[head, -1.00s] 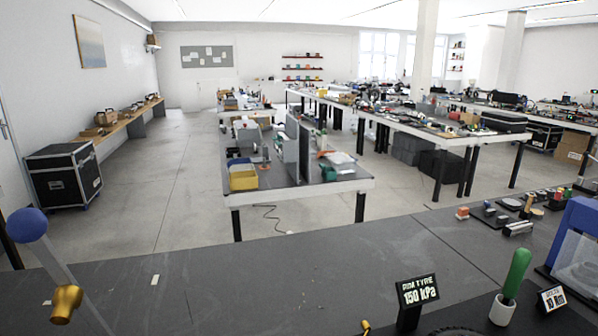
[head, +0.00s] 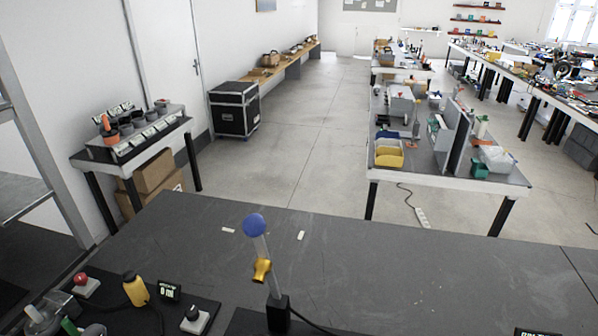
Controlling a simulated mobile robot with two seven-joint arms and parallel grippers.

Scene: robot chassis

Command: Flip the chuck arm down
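An upright grey arm (head: 262,250) with a blue ball (head: 254,225) on top and a brass fitting (head: 262,271) on its side stands in a black block (head: 278,313) at the front middle of the dark workbench. It looks like the chuck arm. It leans slightly to the left and points up. A black cable leaves its base to the right. The lower part of its mount is cut off by the picture's bottom edge. Neither of my grippers is in view.
At the front left of the workbench (head: 400,270) are a red button (head: 81,279), a yellow handheld device (head: 136,290), a small display (head: 169,291) and a dark knob (head: 194,313). A sign's top edge (head: 535,332) shows at bottom right. The bench right of the arm is mostly clear.

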